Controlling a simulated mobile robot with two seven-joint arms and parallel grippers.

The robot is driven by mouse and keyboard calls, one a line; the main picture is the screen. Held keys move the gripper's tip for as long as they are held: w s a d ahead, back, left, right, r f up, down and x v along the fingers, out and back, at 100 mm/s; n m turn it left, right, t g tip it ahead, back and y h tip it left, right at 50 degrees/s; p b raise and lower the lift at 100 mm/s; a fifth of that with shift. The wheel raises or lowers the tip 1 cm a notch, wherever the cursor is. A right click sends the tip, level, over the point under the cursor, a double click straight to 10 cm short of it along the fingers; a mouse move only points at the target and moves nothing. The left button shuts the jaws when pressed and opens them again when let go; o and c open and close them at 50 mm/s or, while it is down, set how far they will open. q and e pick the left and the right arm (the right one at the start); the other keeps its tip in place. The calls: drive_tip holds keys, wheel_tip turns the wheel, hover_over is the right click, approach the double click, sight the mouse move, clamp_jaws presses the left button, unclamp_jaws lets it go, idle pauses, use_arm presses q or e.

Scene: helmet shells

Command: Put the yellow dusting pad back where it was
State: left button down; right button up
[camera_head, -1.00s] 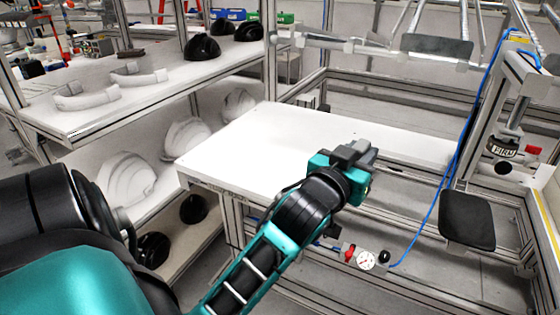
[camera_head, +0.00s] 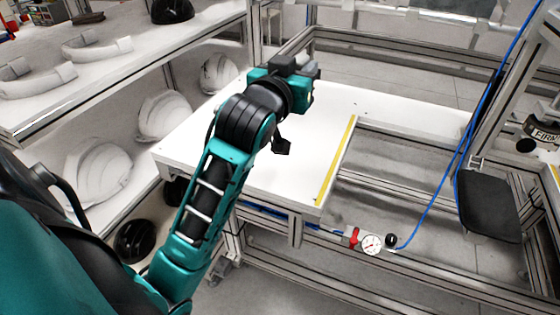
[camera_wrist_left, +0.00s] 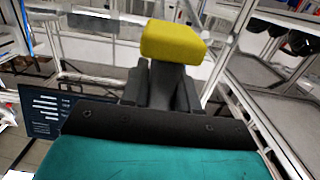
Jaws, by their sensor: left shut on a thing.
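The yellow dusting pad (camera_wrist_left: 173,41) shows in the left wrist view as a small rounded block at the tips of the dark fingers. My left gripper (camera_wrist_left: 172,68) is shut on it. In the head view my left gripper (camera_head: 304,72) is over the back part of the white table (camera_head: 225,150), pointing right and away from me. The pad does not show in the head view. I cannot tell the exact height of the gripper above the table. My right gripper is in neither view.
A yellow strip (camera_head: 337,160) runs along the table's right edge. Shelves at the left hold white helmet shells (camera_head: 165,114) and a black one (camera_head: 172,10). A blue hose (camera_head: 462,150), a gauge (camera_head: 371,244) and a black pad (camera_head: 488,205) are at the right. The tabletop's front is clear.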

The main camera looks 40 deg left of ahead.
use_arm(q)
drive_tip(key=shift+a+r, duration=0.1)
drive_tip(key=shift+a, duration=0.2)
drive_tip(key=shift+w+a, duration=0.1)
drive_tip(key=shift+a, duration=0.1)
wheel_tip(320, 180, down, 16)
drive_tip(key=b, duration=0.5)
drive_tip(key=shift+f+b, duration=0.75)
drive_tip(key=shift+f, duration=1.2)
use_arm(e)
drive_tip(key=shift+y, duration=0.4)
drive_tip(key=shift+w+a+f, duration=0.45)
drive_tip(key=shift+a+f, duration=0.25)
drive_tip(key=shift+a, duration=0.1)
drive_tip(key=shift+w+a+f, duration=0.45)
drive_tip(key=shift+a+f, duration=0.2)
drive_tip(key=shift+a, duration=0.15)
use_arm(q)
drive_tip(key=shift+f, duration=0.15)
drive_tip(key=c, duration=0.8)
unclamp_jaws()
drive_tip(key=shift+c, duration=0.2)
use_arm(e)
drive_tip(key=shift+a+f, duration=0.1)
